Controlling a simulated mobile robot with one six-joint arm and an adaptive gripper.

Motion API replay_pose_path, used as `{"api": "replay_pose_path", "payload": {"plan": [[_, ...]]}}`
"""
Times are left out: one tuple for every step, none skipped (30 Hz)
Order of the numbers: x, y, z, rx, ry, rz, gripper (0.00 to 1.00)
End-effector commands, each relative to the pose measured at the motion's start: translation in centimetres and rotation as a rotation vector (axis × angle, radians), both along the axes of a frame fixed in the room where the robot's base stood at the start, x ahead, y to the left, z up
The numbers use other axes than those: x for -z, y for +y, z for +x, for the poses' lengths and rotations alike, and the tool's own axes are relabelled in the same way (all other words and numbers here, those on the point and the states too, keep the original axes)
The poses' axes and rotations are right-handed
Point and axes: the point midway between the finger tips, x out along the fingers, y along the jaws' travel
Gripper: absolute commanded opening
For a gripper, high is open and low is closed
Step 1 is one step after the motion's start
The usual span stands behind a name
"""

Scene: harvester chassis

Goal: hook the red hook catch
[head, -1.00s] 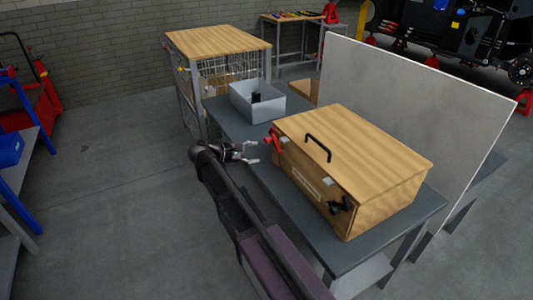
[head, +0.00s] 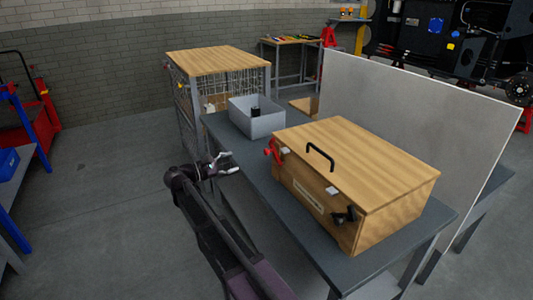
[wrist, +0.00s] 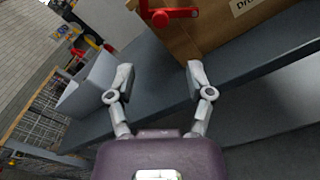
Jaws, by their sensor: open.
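The red hook catch (head: 270,151) is on the left end of the front of a wooden box (head: 350,165). In the wrist view the red catch (wrist: 172,14) shows at the top, partly cut off by the frame edge. A second, black catch (head: 345,215) is on the front of the box near its right end. My gripper (head: 232,163) is open and empty, to the left of the red catch and apart from it. In the wrist view its two fingers (wrist: 158,75) are spread, with the table edge beyond them.
The box stands on a dark grey table (head: 305,238). A grey open bin (head: 257,122) with a black item stands at the table's far left. A light panel (head: 415,110) stands behind the box. A wood-topped wire cage (head: 217,60) is farther back. Open floor lies at left.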

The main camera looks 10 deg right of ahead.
Motion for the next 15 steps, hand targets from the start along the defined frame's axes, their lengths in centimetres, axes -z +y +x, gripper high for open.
{"api": "replay_pose_path", "payload": {"plan": [[0.0, -0.1, 0.0, 0.000, 0.000, 0.000, 0.68], [0.0, -0.2, 0.1, 0.000, 0.000, 0.000, 0.68], [0.0, -0.4, 0.1, 0.000, 0.000, 0.000, 0.68], [0.0, -0.5, 0.2, 0.000, 0.000, 0.000, 0.68], [0.0, -0.7, 0.2, 0.001, 0.000, 0.001, 0.68], [0.0, -1.0, 0.3, 0.001, 0.000, 0.001, 0.68], [0.0, -1.2, 0.4, 0.001, 0.000, 0.001, 0.68], [0.0, -1.5, 0.5, 0.001, 0.000, 0.001, 0.68], [0.0, -1.9, 0.6, 0.002, -0.001, 0.001, 0.68], [0.0, -2.3, 0.7, 0.002, 0.000, 0.001, 0.68], [0.0, -2.6, 0.8, 0.002, -0.001, 0.001, 0.68], [0.0, -3.1, 1.0, 0.001, -0.001, 0.001, 0.68], [0.0, -3.5, 1.1, 0.002, -0.001, 0.001, 0.68], [0.0, -3.9, 1.2, 0.002, -0.001, 0.001, 0.68], [0.0, -4.5, 1.4, 0.002, -0.001, 0.001, 0.68]]}}
